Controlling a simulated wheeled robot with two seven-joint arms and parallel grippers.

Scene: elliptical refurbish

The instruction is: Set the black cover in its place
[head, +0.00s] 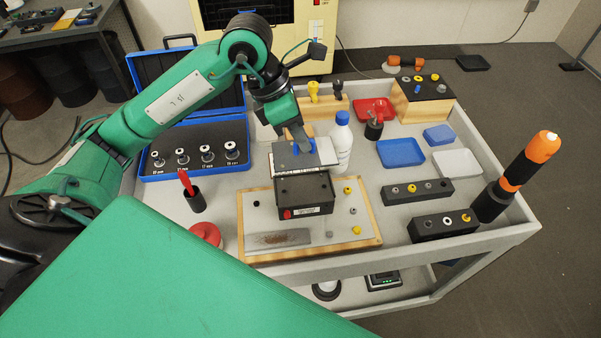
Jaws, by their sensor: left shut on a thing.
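My left gripper (303,148) reaches down over the middle of the cart and is shut on a flat dark grey plate (324,153), which looks like the black cover. A paler slab edge with black lettering shows just below the plate. A black box (318,194) with a red spot and a white label on its front sits on the wood-edged board (367,240), just in front of and below the plate. I cannot tell whether the plate touches the slab or the box. My right gripper is out of view.
A white bottle (341,145) stands close right of the gripper. An open blue case (190,150) lies left. Black blocks (417,192), blue trays (400,153) and a tall orange-and-black tool (525,170) are on the right. A red-handled holder (193,198) stands near the left edge.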

